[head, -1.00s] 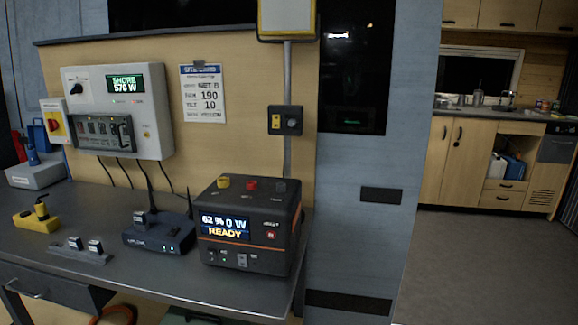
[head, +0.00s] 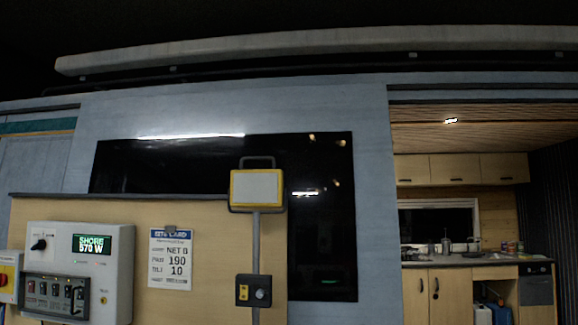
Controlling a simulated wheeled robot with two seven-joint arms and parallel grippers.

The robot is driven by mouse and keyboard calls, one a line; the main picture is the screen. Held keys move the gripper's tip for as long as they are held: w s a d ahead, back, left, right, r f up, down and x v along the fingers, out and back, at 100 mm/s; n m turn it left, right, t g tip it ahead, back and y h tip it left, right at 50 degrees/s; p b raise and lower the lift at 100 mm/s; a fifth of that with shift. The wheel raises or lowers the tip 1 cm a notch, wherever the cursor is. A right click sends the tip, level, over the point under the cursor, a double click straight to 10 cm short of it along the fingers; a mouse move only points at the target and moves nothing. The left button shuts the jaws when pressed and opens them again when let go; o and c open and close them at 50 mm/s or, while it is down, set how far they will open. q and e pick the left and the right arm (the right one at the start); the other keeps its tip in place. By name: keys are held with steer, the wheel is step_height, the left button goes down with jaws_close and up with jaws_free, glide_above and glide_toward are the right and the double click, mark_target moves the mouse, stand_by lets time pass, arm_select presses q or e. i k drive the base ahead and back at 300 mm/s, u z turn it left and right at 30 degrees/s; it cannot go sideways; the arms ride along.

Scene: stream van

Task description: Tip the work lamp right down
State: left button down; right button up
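The work lamp (head: 257,188) is in the middle of the head view. It has a pale rectangular panel in a yellow frame, with a dark handle loop above. It sits on top of a grey upright pole (head: 256,243), and its panel faces me. A dark box (head: 253,291) with a yellow switch and a round knob is on the pole below it. Neither of my grippers is in view.
A grey control panel (head: 112,267) reading SHORE 570 W and a site card (head: 170,259) are on the wooden board at left. A dark window (head: 322,225) is behind the lamp. A kitchen area with cupboards (head: 447,293) opens at right.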

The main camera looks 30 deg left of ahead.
mark_target(265, 188)
steer(key=z, duration=0.7)
steer(key=i, duration=1.65)
steer(key=u, duration=3.2)
